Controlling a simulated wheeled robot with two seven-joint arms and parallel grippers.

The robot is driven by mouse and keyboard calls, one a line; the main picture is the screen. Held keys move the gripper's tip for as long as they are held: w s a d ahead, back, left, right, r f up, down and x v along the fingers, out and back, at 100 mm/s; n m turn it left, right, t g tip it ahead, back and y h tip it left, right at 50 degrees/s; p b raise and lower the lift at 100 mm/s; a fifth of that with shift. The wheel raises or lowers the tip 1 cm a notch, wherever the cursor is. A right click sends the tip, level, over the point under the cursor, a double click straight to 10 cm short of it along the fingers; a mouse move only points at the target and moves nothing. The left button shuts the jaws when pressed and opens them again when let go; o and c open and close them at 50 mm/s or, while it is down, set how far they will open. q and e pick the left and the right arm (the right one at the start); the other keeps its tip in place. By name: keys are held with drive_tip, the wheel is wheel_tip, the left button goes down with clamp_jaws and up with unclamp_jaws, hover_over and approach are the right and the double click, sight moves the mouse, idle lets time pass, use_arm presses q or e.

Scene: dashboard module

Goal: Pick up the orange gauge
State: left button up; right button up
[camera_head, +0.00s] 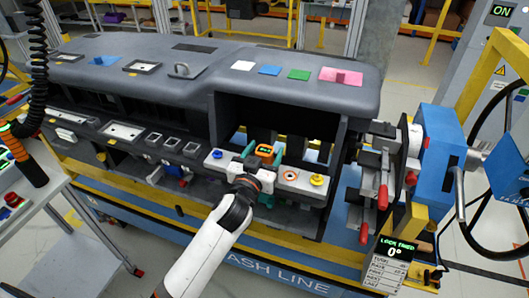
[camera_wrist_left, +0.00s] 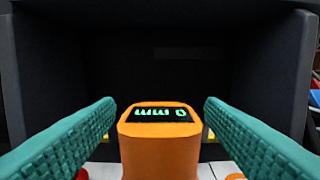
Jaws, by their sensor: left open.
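The orange gauge (camera_head: 264,150) has a dark display and stands upright on a white strip in the open bay of the dashboard module. It also shows in the left wrist view (camera_wrist_left: 160,150), with green characters on its screen. My left gripper (camera_head: 263,153) is open around it, with one teal finger on each side. In the left wrist view the fingers (camera_wrist_left: 160,112) show gaps to the gauge on both sides. The gauge's lower part is cut off in that view. My right gripper is not in view.
The dark dashboard module (camera_head: 130,62) overhangs the bay, with walls on both sides. A yellow knob (camera_head: 316,179) and an orange ring (camera_head: 290,175) sit right of the gauge on the strip. A blue clamp unit (camera_head: 440,150) stands at the module's right end.

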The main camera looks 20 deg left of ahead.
use_arm(q)
drive_tip(key=shift+w+f, duration=0.1)
drive_tip(key=shift+w, duration=1.1)
drive_tip(key=shift+s, duration=0.15)
drive_tip(key=shift+c, duration=1.4)
drive_tip(key=c, duration=0.9)
